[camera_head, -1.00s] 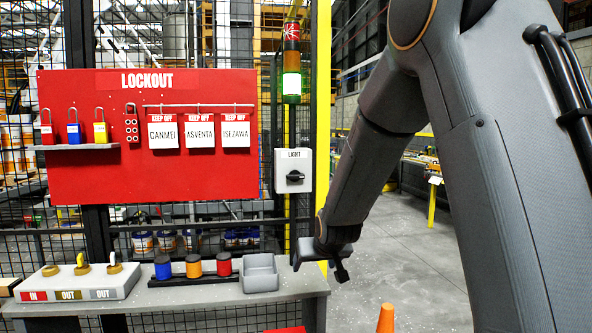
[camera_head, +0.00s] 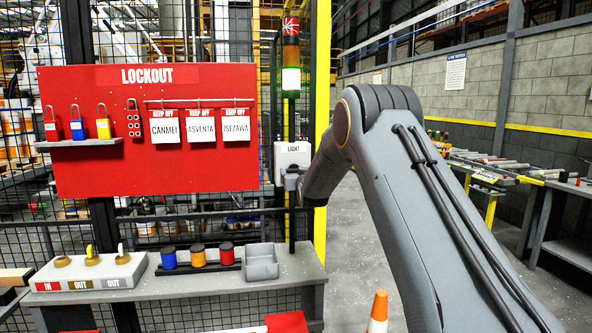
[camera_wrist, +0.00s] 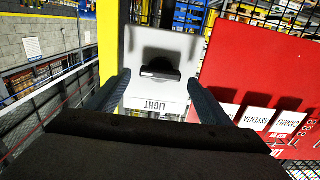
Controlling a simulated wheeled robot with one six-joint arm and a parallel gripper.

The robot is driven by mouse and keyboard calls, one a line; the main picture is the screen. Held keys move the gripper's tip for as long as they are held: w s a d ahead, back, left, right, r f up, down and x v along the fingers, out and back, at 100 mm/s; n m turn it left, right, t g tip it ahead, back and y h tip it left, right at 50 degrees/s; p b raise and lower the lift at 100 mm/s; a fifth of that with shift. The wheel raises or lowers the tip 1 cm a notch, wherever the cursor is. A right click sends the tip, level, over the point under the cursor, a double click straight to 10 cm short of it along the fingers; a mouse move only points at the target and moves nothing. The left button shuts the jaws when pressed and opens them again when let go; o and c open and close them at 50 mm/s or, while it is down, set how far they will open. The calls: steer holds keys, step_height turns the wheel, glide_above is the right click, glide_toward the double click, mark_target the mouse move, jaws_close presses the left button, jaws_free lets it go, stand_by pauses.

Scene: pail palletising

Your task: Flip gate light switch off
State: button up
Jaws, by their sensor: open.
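The light switch box (camera_head: 292,156) is a pale box marked LIGHT on the gate post, right of the red board. I cannot tell whether anything touches.
The red lockout board (camera_head: 75,170) carries padlocks and tags left of the switch. Below it, a grey shelf (camera_head: 290,275) holds colored cylinders and a grey bin (camera_head: 262,262). A yellow post (camera_head: 322,80) stands right of the switch. An orange cone (camera_head: 378,310) is on the floor.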

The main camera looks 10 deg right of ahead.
mark_target(295, 170)
steer(key=shift+w, duration=1.15)
steer(key=c, duration=1)
steer(key=shift+c, duration=0.2)
